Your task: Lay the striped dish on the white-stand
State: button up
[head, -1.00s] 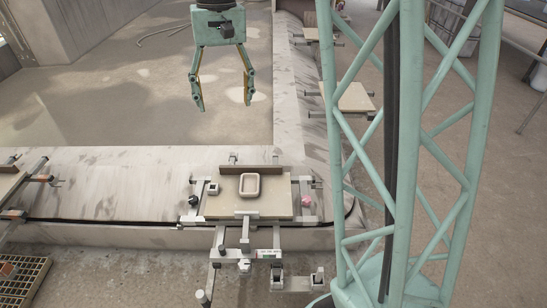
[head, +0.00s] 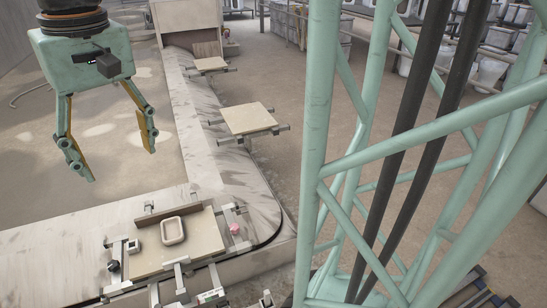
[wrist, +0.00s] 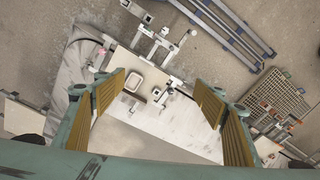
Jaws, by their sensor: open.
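A small pale beige dish (head: 173,231) with rounded corners and a raised rim lies on a cream board (head: 150,258) on the carousel track. It also shows in the wrist view (wrist: 133,83). I cannot make out stripes on it. My gripper (head: 119,162) is open and empty, its two fingers pointing down. It hangs well above the track, apart from the dish. In the wrist view the dish shows between the open fingers, far below. I cannot pick out the white-stand with certainty in either view.
A small white block (head: 133,246), a dark knob (head: 113,266) and a pink ball (head: 235,229) sit around the board's edges. Further boards (head: 248,118) stand empty along the track at the back. A metal grating (wrist: 272,103) lies on the floor.

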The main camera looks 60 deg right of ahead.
jog(key=s+a+n+t, duration=0.1)
jog(key=s+a, duration=0.1)
jog(key=s, duration=0.9)
jog(key=s+a+r+n+t, duration=0.1)
jog(key=s, duration=0.9)
jog(key=shift+s+a+r+t, duration=0.25)
jog(key=shift+s+a+t, duration=0.05)
jog(key=shift+s+a, duration=0.1)
jog(key=shift+d, duration=0.15)
